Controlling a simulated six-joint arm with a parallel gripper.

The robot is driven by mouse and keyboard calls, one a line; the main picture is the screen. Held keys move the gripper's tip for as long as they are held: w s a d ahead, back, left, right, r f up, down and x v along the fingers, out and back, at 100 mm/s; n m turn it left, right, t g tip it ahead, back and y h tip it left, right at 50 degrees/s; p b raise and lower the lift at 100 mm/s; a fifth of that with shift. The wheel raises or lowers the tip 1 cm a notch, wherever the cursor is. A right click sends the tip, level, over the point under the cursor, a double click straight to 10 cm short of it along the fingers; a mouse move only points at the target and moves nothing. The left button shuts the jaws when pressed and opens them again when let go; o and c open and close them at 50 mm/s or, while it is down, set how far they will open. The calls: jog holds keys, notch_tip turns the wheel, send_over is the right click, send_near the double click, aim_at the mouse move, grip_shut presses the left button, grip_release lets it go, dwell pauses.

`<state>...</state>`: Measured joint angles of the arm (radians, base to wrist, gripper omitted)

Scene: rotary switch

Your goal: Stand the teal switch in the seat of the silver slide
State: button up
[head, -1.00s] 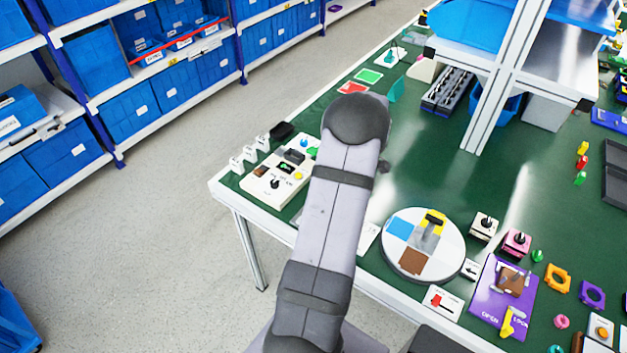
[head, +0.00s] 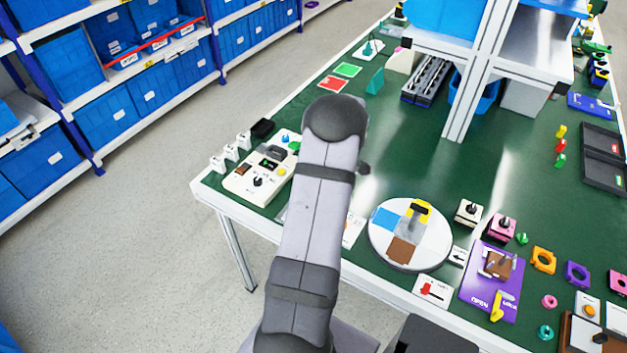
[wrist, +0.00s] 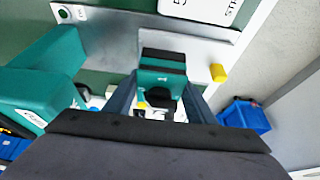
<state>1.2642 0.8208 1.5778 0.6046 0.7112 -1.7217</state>
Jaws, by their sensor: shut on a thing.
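In the wrist view, my gripper (wrist: 161,88) is shut on the teal switch (wrist: 162,77), a small teal block with black parts, held between its two fingers. The silver slide (wrist: 200,50), a long metal strip, lies beyond the switch. A white label marks its left part and a yellow knob (wrist: 218,73) sits at its lower right. The switch overlaps the strip in this view. I cannot tell whether they touch, and the seat is not clearly visible. In the head view, my arm hides the gripper, and I cannot make out switch or slide.
A large teal block (wrist: 38,88) stands close left of my gripper in the wrist view. The head view shows a cream control box (head: 240,185) left of my arm and a round turntable (head: 380,250) to its right.

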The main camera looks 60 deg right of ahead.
jog(key=shift+f+b, duration=0.9)
jog(key=shift+b, duration=0.1)
jog(key=o, duration=1.1)
